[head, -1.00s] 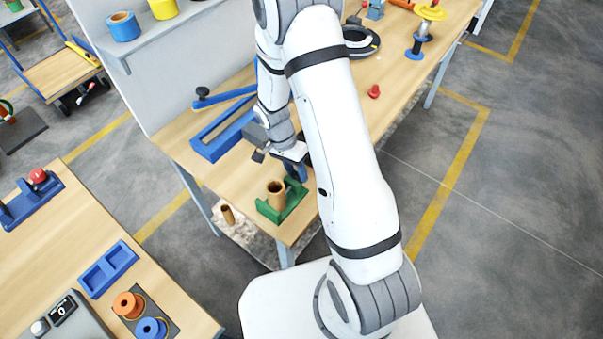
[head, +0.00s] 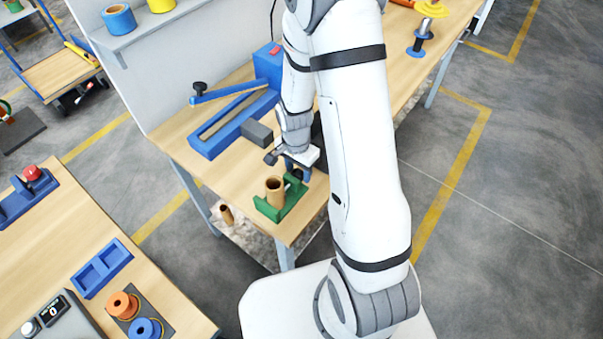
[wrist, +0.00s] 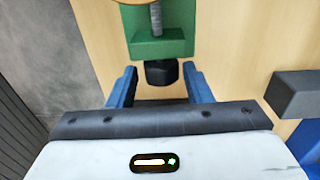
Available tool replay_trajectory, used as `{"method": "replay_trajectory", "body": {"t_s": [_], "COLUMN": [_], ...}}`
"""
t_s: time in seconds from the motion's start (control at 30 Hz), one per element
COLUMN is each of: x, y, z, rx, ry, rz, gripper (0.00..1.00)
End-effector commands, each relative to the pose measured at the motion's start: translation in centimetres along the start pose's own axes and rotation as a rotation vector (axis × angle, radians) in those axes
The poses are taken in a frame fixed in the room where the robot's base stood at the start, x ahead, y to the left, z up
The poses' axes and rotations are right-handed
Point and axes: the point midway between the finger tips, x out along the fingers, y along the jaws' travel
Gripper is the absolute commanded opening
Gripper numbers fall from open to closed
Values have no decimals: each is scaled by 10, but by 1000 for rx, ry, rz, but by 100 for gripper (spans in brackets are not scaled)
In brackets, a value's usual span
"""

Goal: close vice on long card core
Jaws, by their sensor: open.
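The green vice (head: 284,208) stands at the near end of the workbench. The brown card core (head: 275,190) stands upright in it. In the wrist view the vice (wrist: 160,46) shows its grey screw (wrist: 155,18) and a black knob (wrist: 161,73) on the side facing me. My gripper (wrist: 158,76) is open, its blue fingers on either side of the knob with gaps showing. In the head view my gripper (head: 298,169) is just behind the vice, partly hidden by my wrist. Only a sliver of the core shows at the wrist view's top edge.
A blue lever tool (head: 215,135) with a grey block (head: 257,133) lies behind and left of the gripper; the block is close in the wrist view (wrist: 300,92). Another card core (head: 227,215) stands on the lower shelf. The bench's front edge is close to the vice.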

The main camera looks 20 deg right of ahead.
Motion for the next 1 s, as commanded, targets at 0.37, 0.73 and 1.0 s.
{"method": "replay_trajectory", "body": {"t_s": [0.37,0.73,1.0], "x": [1,8,9], "y": [0,4,6], "z": [0,-1,-2], "rx": [0,3,2], "ry": [0,4,5], "rz": [-30,-194,-285], "gripper": [45,45,45]}}
